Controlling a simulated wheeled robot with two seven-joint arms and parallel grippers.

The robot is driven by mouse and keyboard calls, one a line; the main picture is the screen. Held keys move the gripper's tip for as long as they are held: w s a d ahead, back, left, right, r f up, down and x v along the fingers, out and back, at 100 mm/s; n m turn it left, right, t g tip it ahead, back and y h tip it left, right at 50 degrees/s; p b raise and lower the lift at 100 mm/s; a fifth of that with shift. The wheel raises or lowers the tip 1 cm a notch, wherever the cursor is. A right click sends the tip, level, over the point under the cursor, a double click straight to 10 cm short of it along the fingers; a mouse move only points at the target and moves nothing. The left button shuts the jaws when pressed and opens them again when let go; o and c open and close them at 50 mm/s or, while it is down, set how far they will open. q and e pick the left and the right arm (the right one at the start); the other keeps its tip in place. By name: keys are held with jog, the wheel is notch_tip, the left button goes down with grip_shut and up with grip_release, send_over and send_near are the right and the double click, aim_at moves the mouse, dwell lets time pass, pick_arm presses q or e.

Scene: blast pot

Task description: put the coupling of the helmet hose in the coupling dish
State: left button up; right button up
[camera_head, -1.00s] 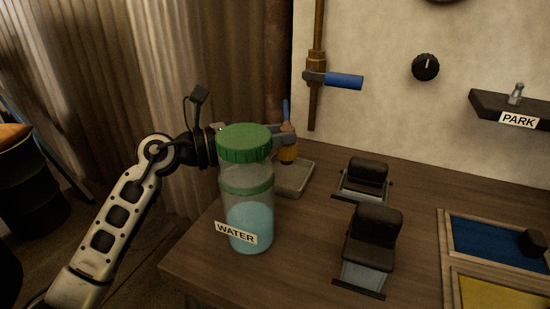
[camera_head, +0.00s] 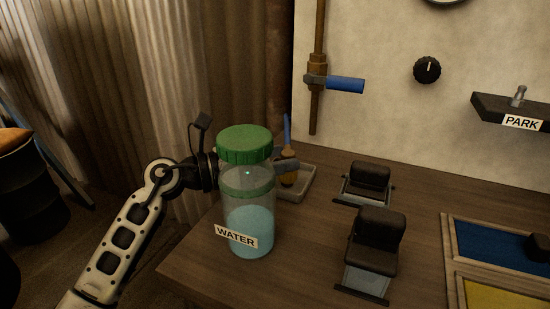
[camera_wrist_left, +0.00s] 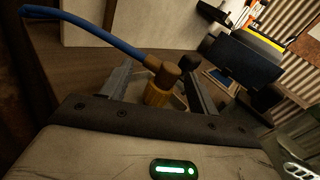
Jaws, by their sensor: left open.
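The brass coupling (camera_head: 289,180) with its blue hose (camera_head: 287,131) stands upright, apparently inside the grey coupling dish (camera_head: 306,193) at the table's back left corner. In the left wrist view the coupling (camera_wrist_left: 158,90) sits between the two fingers, with the blue hose (camera_wrist_left: 95,34) running off to the upper left. My left gripper (camera_head: 288,166) is open around the coupling, partly hidden behind the water bottle. I cannot tell whether a finger touches it. My right gripper is not in view.
The water bottle (camera_head: 249,215) with a green lid stands close in front of my left wrist. Two dark clamp-like blocks (camera_head: 372,240) (camera_head: 367,183) stand to the right. Blue (camera_head: 490,240) and yellow (camera_head: 497,293) trays lie farther right. The wall has a blue-handled valve (camera_head: 345,85).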

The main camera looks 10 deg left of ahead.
pick_arm(q)
jog(key=shift+r, duration=0.15)
jog(key=shift+s+a, duration=0.1)
jog(key=shift+a, duration=0.1)
jog(key=v, duration=0.6)
jog(key=shift+s+a+b, duration=0.1)
jog(key=shift+a+b, duration=0.1)
jog(key=shift+b, duration=0.1)
jog(key=shift+s+a, duration=0.15)
jog(key=shift+a, duration=0.1)
jog(key=shift+r, duration=0.1)
